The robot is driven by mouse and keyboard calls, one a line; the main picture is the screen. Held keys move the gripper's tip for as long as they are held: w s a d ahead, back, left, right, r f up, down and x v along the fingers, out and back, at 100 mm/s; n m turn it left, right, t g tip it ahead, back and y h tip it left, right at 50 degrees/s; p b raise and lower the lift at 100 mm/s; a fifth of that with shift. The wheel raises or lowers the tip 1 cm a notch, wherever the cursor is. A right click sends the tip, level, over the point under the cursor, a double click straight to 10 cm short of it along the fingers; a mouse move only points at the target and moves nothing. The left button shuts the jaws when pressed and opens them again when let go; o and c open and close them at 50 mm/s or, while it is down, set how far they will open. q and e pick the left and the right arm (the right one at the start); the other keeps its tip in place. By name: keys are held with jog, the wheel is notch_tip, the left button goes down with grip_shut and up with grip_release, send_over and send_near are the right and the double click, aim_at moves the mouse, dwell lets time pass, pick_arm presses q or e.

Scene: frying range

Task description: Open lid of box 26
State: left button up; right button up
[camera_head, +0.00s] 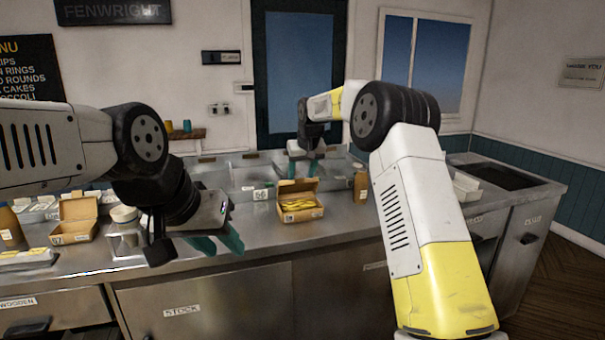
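A brown cardboard box (299,214) stands on the steel counter in the middle of the head view. Its lid (298,186) is raised at the back, and yellow food shows inside. Its small front label is too small to read surely. A second brown box (73,233) with a raised lid stands at the left. My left gripper (217,243) hangs over the counter's front part, left of the middle box, with its teal fingers apart and nothing between them. My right gripper (305,152) is behind and above the middle box, fingers apart, over the back bins. Neither gripper touches the middle box.
A row of steel bins (236,180) runs along the back of the counter. A brown bottle (360,186) stands right of the middle box. A round container (124,213) stands near the left box. Counter (262,236) in front of the middle box is clear.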

jog(key=v, duration=0.7)
jog(key=shift+s+r, duration=0.15)
jog(key=shift+r, duration=0.15)
